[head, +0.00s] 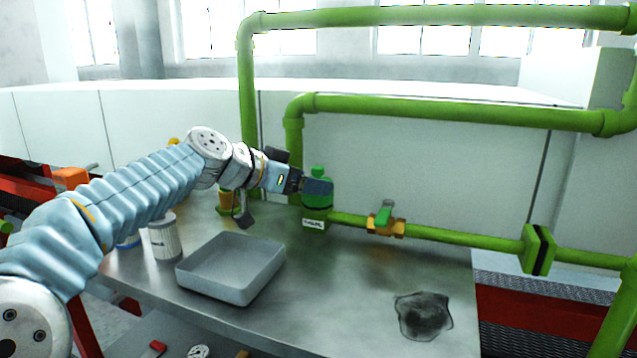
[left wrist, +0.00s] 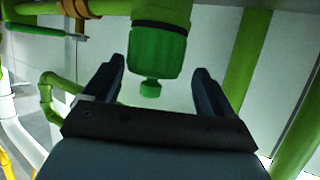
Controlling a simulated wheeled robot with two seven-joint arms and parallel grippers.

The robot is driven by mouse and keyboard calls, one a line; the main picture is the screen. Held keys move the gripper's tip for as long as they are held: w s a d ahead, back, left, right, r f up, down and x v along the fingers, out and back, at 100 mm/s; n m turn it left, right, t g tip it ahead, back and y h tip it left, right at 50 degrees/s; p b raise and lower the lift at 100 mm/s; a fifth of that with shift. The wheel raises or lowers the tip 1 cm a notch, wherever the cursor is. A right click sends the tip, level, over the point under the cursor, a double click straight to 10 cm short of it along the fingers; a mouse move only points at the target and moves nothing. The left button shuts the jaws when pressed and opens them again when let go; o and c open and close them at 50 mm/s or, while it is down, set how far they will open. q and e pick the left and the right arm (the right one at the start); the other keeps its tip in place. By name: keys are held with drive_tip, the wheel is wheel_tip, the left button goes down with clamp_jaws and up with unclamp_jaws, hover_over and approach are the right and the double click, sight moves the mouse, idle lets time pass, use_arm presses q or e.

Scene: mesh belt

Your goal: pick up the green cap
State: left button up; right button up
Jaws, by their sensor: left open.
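The green cap (head: 317,172) sits upright on top of a short green pipe piece behind the grey tray, with a small knob on its top. In the left wrist view the cap (left wrist: 156,52) appears upside down, its knob hanging between the fingers. My left gripper (head: 307,185) reaches in from the left at the cap's height. Its dark fingers are open, one on each side of the cap in the left wrist view (left wrist: 158,72), with gaps showing. One finger hides part of the cap in the head view. My right gripper is not in view.
An empty grey tray (head: 262,284) stands on the metal table (head: 330,300). A white ribbed cylinder (head: 165,238) is left of it. A dark puddle (head: 423,315) lies at right. Green pipes (head: 460,236) run behind, with an orange valve (head: 385,224) right of the cap.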

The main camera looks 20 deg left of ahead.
use_arm(q)
drive_tip(key=x, duration=0.2)
drive_tip(key=p+x, duration=0.1)
drive_tip(key=x, duration=0.1)
drive_tip(key=shift+s+d, duration=0.15)
drive_tip(key=shift+d, duration=0.2)
drive_tip(key=shift+w+d+f, duration=0.15)
drive_tip(key=shift+w+f, duration=0.1)
drive_tip(key=shift+w, duration=0.15)
drive_tip(key=c, duration=0.9)
